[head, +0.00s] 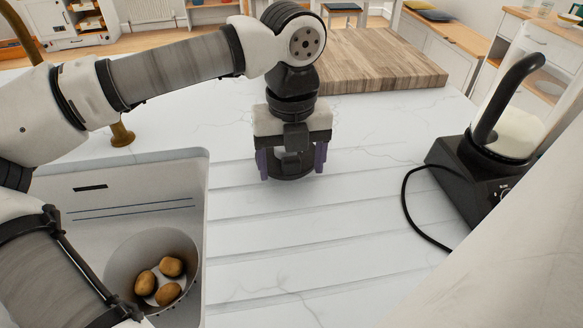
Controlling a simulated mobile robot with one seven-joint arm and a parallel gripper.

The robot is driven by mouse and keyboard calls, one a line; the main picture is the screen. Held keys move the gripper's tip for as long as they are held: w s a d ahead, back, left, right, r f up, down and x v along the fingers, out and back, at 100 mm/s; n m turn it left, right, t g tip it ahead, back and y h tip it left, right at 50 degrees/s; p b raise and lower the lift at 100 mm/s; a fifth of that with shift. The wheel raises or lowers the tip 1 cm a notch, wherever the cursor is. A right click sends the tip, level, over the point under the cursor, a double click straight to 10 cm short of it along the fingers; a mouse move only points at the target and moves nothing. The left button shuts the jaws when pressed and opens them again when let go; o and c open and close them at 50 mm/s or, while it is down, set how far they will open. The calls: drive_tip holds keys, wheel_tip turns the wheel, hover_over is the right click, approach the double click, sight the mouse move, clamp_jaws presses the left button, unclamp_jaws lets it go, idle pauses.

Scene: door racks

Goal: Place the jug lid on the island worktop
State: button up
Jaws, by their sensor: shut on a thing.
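My gripper (291,165) points down over the white marble island worktop (375,215), in the middle of the head view. Its two purple fingers are shut on the jug lid (292,177), a dark round piece partly hidden between them. The lid is at or just above the worktop's grooved area; I cannot tell whether it touches. The clear jug (515,125) with a black handle stands on a black appliance base (475,178) at the right. White contents show in it.
A sink (120,180) at the left holds a metal bowl (120,270) with several potatoes (171,266). A wooden board (375,60) lies behind my gripper. A black cable (405,200) curves left of the appliance base. The worktop in front of the gripper is clear.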

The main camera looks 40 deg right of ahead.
drive_tip(key=shift+f, duration=1.1)
clamp_jaws()
drive_tip(key=o, duration=1)
unclamp_jaws()
drive_tip(key=shift+o, duration=0.2)
wheel_tip(320, 180, up, 12)
drive_tip(key=shift+r+b, duration=0.1)
drive_tip(key=shift+b, duration=0.35)
